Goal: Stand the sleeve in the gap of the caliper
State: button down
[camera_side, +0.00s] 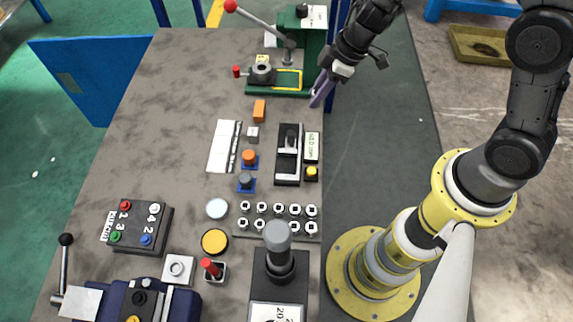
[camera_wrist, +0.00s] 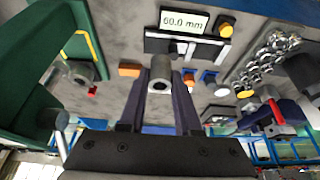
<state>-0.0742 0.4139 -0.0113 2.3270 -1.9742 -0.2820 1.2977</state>
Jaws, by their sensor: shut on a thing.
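My gripper (camera_side: 318,100) is at the right edge of the bench, beside the green press, with its fingers pointing down. In the wrist view my gripper (camera_wrist: 160,88) is shut on a grey hollow sleeve (camera_wrist: 160,66), whose round open end faces the camera. The sleeve cannot be made out in the side view. The caliper (camera_side: 278,168) lies on the bench, nearer the side camera than my gripper and apart from it. Its display (camera_side: 312,147) is beside it and reads 60.0 mm in the wrist view (camera_wrist: 184,21). The sleeve covers part of the caliper in the wrist view.
The green press (camera_side: 313,45) stands close to the left of my gripper. A white plate (camera_side: 222,148) and buttons are left of the caliper. A rack (camera_side: 242,232) of several round parts is below.

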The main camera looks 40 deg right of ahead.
jog(key=s+a+r+n+g, duration=0.1)
jog(key=s+a+n+g, duration=0.2)
jog(key=s+n, duration=0.4)
jog(key=s+a+n+g, duration=0.2)
jog(key=s+n, duration=0.4)
jog(key=s, duration=0.2)
jog(key=shift+y, duration=0.4)
jog(key=w+a+f, duration=0.2)
jog(key=w+f, duration=0.1)
jog(key=w, duration=0.1)
jog(key=w+a+f, duration=0.2)
jog(key=w+f, duration=0.1)
jog(key=w+a+f, duration=0.2)
jog(key=w+f, duration=0.1)
jog(key=w, duration=0.1)
jog(key=shift+w+a, duration=0.25)
jog(key=shift+w, duration=0.05)
jog(key=shift+w+a+f, duration=0.2)
jog(key=shift+w+f, duration=0.05)
jog(key=shift+f, duration=1.6)
jog(key=shift+f, duration=0.15)
jog(key=c, duration=0.9)
grip_release()
